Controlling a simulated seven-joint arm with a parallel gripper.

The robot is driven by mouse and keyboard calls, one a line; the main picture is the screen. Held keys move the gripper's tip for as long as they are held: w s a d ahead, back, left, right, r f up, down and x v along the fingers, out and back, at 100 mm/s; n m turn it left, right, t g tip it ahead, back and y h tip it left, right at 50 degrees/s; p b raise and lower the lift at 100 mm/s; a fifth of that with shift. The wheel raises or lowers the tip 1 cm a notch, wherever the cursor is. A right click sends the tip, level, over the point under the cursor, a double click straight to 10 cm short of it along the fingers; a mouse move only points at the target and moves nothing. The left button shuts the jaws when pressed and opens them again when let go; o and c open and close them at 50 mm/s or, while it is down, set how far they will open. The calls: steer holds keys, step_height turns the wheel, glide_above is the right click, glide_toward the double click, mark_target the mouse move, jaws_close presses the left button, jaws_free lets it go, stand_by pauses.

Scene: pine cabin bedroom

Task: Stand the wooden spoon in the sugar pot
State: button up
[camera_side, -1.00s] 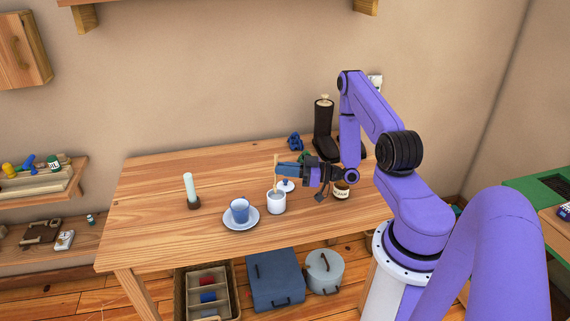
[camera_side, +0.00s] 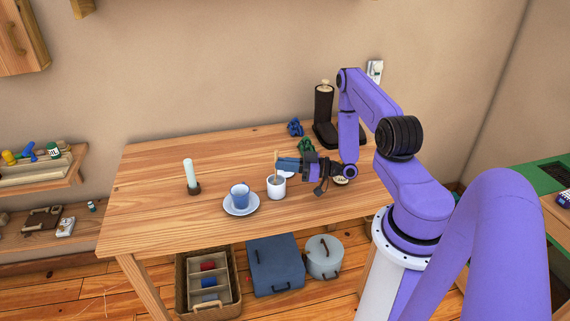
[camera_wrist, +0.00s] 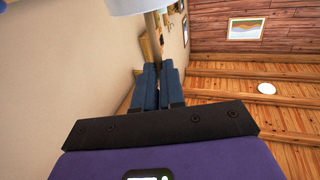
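The white sugar pot (camera_side: 276,189) stands on the wooden table. In the wrist view, which is upside down, the pot (camera_wrist: 138,6) is at the top edge. The wooden spoon (camera_side: 276,158) is upright, its lower end inside the pot's rim; that end is hidden, so I cannot tell whether it touches the bottom. My gripper (camera_side: 279,163) points left, level, just above the pot, its blue fingers closed around the spoon's handle. In the wrist view the spoon (camera_wrist: 153,38) runs from the pot to between the fingertips of my gripper (camera_wrist: 159,66).
A blue cup (camera_side: 239,193) on a saucer (camera_side: 241,210) stands left of the pot, with a candle (camera_side: 190,174) further left. A white lid (camera_side: 287,175) lies behind the pot, partly hidden by my gripper. A jar (camera_side: 341,181) is to the right. The table's front left is clear.

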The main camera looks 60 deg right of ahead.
steer(key=o, duration=0.5)
steer(key=v, duration=1.7)
steer(key=shift+s+d, duration=0.1)
steer(key=shift+s, duration=0.15)
